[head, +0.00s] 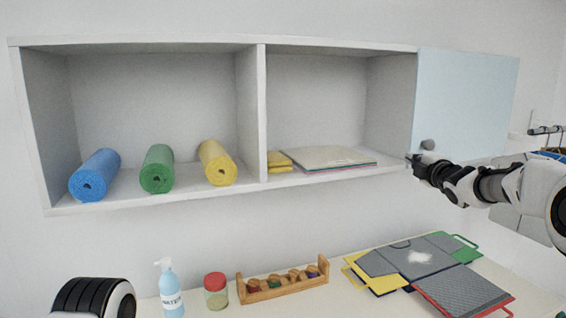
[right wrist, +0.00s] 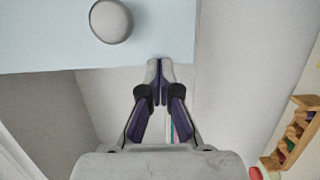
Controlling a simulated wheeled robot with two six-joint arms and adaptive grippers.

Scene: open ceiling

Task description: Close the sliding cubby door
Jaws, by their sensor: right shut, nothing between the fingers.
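The light blue sliding cubby door (head: 466,100) is at the right end of the wall cubby (head: 230,46), beyond its right compartment. Both compartments that show are uncovered. A round grey knob (head: 427,145) sits at the door's lower left corner; it also shows in the right wrist view (right wrist: 111,20). My right gripper (head: 413,162) is shut and empty, just below and left of the knob. In the right wrist view the shut fingertips (right wrist: 160,65) are at the door's lower edge, apart from the knob. My left gripper is not in view; part of my left arm shows at the bottom left.
Blue (head: 95,175), green (head: 157,169) and yellow (head: 217,163) rolled mats lie in the left compartment. Yellow blocks (head: 279,162) and flat sheets (head: 328,158) lie in the right one.

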